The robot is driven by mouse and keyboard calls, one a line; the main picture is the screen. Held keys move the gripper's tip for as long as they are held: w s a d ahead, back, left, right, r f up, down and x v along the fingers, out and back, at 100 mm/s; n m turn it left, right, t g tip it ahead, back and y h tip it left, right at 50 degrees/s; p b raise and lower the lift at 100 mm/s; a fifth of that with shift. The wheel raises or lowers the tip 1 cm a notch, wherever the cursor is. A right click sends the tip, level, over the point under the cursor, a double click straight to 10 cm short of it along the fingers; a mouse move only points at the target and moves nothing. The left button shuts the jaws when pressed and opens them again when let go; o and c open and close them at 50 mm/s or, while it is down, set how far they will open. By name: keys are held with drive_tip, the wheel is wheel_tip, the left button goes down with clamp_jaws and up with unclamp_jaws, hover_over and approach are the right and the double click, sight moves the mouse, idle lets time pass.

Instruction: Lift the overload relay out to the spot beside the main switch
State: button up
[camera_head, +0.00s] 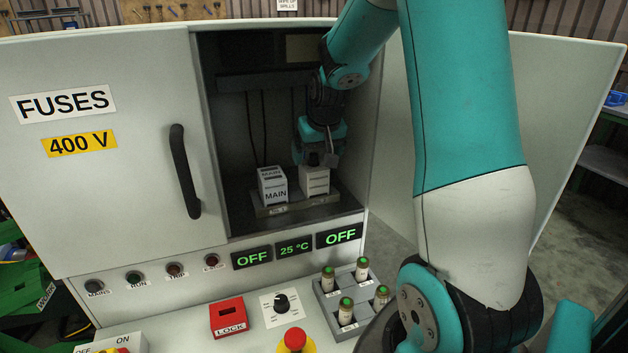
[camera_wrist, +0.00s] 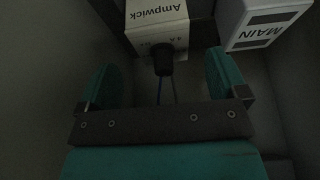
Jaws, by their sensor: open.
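The white box marked MAIN (camera_head: 273,188), the main switch, stands on a low rail inside the open cabinet. A second white box, which I take for the overload relay (camera_head: 316,181), stands just right of it. In the wrist view this box (camera_wrist: 158,22) reads "Ampwick", with a black knob below the label, and the MAIN box (camera_wrist: 262,22) is beside it. My gripper (camera_head: 322,158) is over the relay's top. In the wrist view its fingers (camera_wrist: 163,76) are spread, with the knob between them. I cannot tell whether they touch it.
The rail (camera_head: 297,205) bears both boxes on the cabinet floor. The left door (camera_head: 105,150), marked FUSES, and the cabinet's side walls bound the opening. Dark cables hang behind the boxes. Outside, a grey fuse rack (camera_head: 332,312) and a red LOCK block (camera_head: 229,317) stand on the front panel.

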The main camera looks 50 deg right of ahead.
sight(314, 180)
drive_tip(key=x, duration=0.5)
drive_tip(key=shift+a+f+p, duration=0.15)
drive_tip(key=shift+f+p, duration=0.1)
drive_tip(key=shift+p, duration=0.05)
drive_tip(key=c, duration=1.2)
drive_tip(key=shift+r, duration=0.1)
